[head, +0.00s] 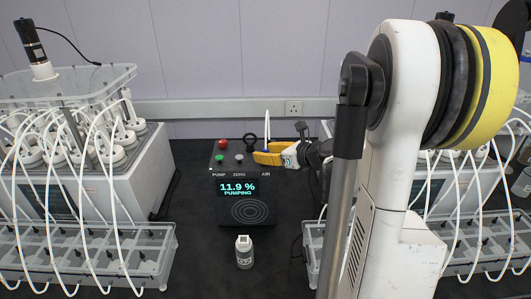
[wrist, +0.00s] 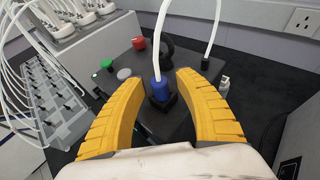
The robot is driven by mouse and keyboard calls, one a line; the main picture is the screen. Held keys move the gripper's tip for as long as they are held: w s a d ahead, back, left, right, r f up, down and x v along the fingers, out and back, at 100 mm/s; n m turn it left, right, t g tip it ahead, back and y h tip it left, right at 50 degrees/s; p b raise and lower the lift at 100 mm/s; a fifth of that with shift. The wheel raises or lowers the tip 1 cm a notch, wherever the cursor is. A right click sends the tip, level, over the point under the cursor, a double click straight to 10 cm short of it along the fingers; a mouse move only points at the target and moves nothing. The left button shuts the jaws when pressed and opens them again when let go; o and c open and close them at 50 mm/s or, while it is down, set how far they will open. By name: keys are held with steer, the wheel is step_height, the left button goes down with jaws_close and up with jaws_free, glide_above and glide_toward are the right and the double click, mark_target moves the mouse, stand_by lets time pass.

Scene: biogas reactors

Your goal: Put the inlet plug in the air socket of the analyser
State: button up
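The analyser (head: 246,208) is a black box on the bench; its screen reads 11.9 % and PUMPING. Its top panel is labelled PUMP, ZERO and AIR. In the wrist view the blue inlet plug (wrist: 158,88) stands upright in the black air socket (wrist: 161,103), with a white tube (wrist: 159,40) rising from it. My gripper (wrist: 166,80) has its yellow fingers spread on either side of the plug, with gaps showing beside it. In the head view my gripper (head: 268,153) is over the AIR end of the panel and hides the socket.
On the panel are a red button (wrist: 139,43), a green button (wrist: 106,63), a grey button (wrist: 124,73) and a black ring (head: 249,140). A small white bottle (head: 244,252) stands in front. Reactor units with tubes and racks (head: 95,250) flank both sides.

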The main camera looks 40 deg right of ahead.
steer(key=shift+r+p, duration=0.3)
steer(key=p+v, duration=0.2)
steer(key=v, duration=0.9)
steer(key=s+a+f+n+g, duration=0.2)
steer(key=a+n+g, duration=0.3)
steer(key=a+n, duration=1.35)
steer(key=s+a+n+h, duration=0.1)
steer(key=s+a+n, duration=0.2)
steer(key=a+n, duration=0.2)
steer(key=s+a+n+g, duration=0.1)
steer(key=s+a+n, duration=0.3)
steer(key=n, duration=0.7)
steer(key=shift+s+a+r+h, duration=0.3)
steer(key=shift+a+r+h, duration=0.05)
steer(key=shift+a+h, duration=0.1)
